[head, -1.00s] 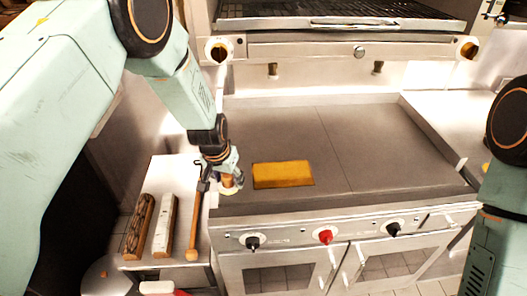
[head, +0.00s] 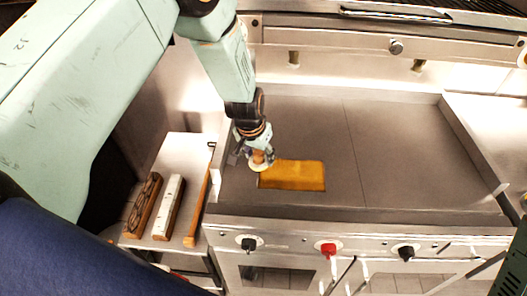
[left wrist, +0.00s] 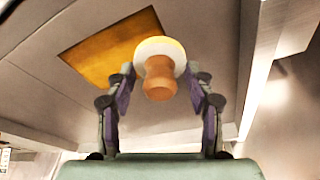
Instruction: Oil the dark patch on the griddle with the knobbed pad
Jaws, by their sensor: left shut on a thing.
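The patch (head: 297,175) on the griddle (head: 400,150) is an amber-brown rectangle at the griddle's front left. My left gripper (head: 258,153) is shut on the knob of the pad (head: 261,166) at the patch's left end. In the left wrist view the fingers (left wrist: 158,88) flank the wooden knob (left wrist: 158,78), and the pale round pad (left wrist: 160,46) shows beyond it. There the pad overlaps the edge of the patch (left wrist: 108,50). I cannot tell whether the pad touches the surface. My right gripper is out of view.
A side shelf (head: 190,150) left of the griddle holds a dark-topped wooden brush (head: 143,205), a pale-topped block (head: 169,208) and a wooden-handled tool (head: 197,212). The griddle has raised side walls and front knobs (head: 328,249). Its right half is clear.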

